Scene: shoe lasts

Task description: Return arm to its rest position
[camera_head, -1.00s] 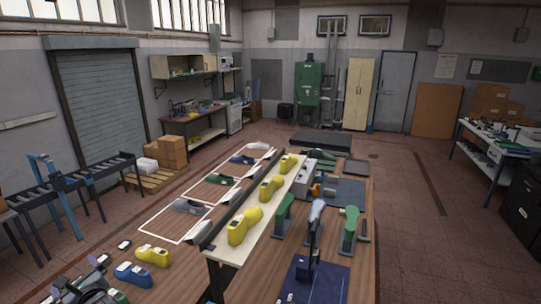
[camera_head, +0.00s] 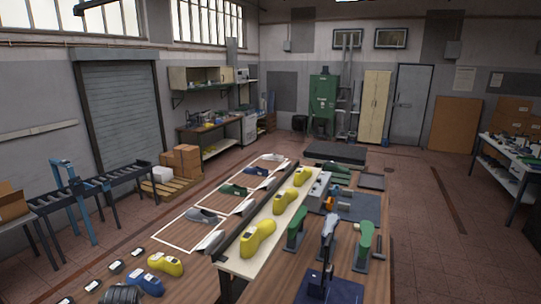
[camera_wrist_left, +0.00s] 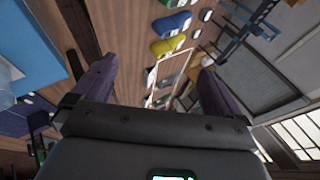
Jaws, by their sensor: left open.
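My left gripper (camera_wrist_left: 157,70) shows in the left wrist view with its two dark fingers spread wide apart. No object is between the fingers. Beyond it, tilted in that view, are a blue shoe last (camera_wrist_left: 171,22) and a yellow shoe last (camera_wrist_left: 168,45), both clear of the fingers. My right gripper is in neither view.
The wooden table holds a cream rail (camera_head: 246,262) with several yellow lasts (camera_head: 258,236). White outlines (camera_head: 178,248) hold grey, green and blue lasts on the left. Green lasts on stands (camera_head: 365,238) and a dark blue base (camera_head: 342,292) are at right. A roller conveyor (camera_head: 90,188) stands left.

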